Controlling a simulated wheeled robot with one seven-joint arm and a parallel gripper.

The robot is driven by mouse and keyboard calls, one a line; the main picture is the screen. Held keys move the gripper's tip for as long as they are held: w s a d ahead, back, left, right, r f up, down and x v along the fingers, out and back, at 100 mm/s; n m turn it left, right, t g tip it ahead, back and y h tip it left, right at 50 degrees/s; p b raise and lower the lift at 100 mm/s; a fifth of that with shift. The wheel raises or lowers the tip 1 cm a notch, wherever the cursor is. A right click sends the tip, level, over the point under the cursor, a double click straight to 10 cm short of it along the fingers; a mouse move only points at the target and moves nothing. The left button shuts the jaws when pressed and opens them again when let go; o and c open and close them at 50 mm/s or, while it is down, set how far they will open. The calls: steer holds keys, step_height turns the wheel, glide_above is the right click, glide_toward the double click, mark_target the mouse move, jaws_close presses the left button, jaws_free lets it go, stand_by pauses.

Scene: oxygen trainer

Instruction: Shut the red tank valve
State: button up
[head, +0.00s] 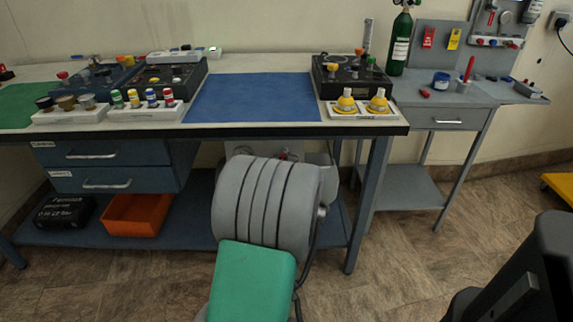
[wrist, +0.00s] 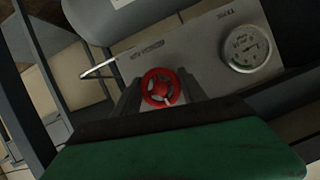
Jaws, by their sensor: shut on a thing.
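The red tank valve is a small round red handwheel (wrist: 160,87) with spokes, on a light grey panel (wrist: 205,48) in the wrist view. My gripper (wrist: 159,92) is shut on the handwheel, with one dark finger on each side of it. A round pressure gauge (wrist: 246,48) sits on the panel to the right of the wheel. In the head view my grey and green arm reaches under the bench and hides the gripper and most of the panel.
The bench (head: 230,130) has a blue mat (head: 255,98) and training boxes on top. Blue drawers (head: 105,168) and an orange bin (head: 136,214) are below at left. The bench's front right leg (head: 366,205) stands close to my arm. A grey side table (head: 442,117) stands at right.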

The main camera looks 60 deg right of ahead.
steer(key=shift+f+m, duration=0.15)
steer(key=shift+m, duration=0.15)
stand_by(0.4)
steer(key=o, duration=1.4)
steer(key=shift+c, duration=0.2)
steer(key=p+v, duration=0.1)
steer(key=v, duration=0.7)
